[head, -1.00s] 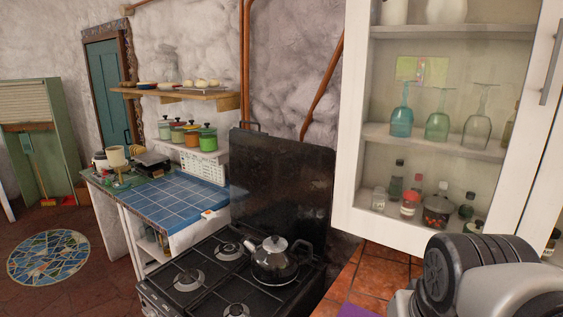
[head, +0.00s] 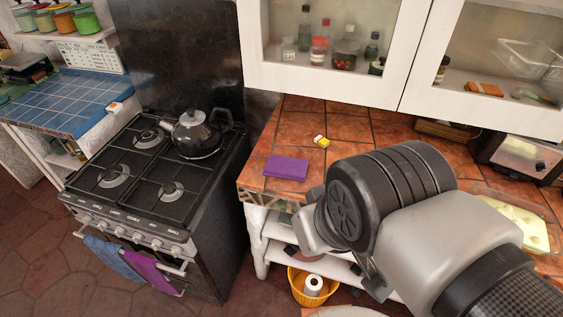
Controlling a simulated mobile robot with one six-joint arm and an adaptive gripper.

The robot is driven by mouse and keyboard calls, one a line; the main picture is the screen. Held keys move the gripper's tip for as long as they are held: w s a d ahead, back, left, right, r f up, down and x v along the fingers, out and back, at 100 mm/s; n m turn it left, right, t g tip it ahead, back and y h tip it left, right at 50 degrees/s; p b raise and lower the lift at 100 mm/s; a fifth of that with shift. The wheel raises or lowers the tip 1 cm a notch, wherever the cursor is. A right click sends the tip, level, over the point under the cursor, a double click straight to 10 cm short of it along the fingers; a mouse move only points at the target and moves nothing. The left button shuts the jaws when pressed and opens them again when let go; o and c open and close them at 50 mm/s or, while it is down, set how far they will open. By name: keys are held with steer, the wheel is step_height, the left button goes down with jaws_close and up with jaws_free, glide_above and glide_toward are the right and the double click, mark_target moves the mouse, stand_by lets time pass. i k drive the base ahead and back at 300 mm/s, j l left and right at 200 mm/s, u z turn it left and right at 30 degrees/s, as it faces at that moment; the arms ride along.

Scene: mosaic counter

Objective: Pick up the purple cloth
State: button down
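A folded purple cloth (head: 287,168) lies flat on the orange tiled counter, near its front left corner, in the head view. A second purple cloth (head: 152,272) hangs from the oven door handle, beside a blue one. My arm reaches in from the lower right, to the right of the folded cloth and apart from it. Only a dark bit of what looks like my gripper (head: 375,283) shows below the arm. Its fingers are mostly hidden, so I cannot tell whether they are open or shut.
A small yellow and white item (head: 321,141) lies behind the folded cloth. A black stove (head: 140,185) with a kettle (head: 194,135) stands to the left. White wall cabinets (head: 402,85) hang above the counter. A yellow basket (head: 300,292) with a paper roll sits below.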

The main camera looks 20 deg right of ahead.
mark_target(291, 168)
steer(key=i+j+z, duration=0.25)
steer(key=z, duration=0.15)
steer(key=i+j+z, duration=0.8)
steer(key=k, duration=0.05)
